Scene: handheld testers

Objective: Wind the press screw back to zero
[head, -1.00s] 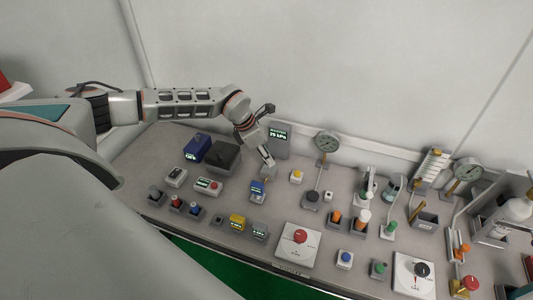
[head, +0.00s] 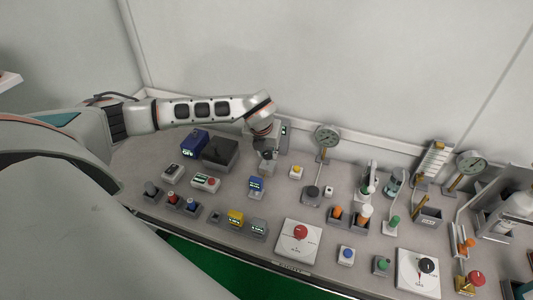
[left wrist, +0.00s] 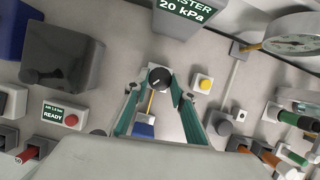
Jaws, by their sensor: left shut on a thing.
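The press screw shows in the left wrist view as a round black knob (left wrist: 160,77) with a pale pointer line on top. My left gripper (left wrist: 160,88) is shut on it, one teal finger on each side. In the head view my left gripper (head: 266,168) points down at the bench behind the small blue tester (head: 256,184), and the knob is hidden there. The master display (left wrist: 188,10) reads 20 kPa in the left wrist view. In the head view my wrist mostly covers it. My right gripper is in neither view.
A dark box (head: 221,153) and a blue box (head: 195,143) stand left of the gripper. A yellow button (head: 296,171) and a dial gauge (head: 327,137) are to its right. Many small testers and holders crowd the bench (head: 225,190).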

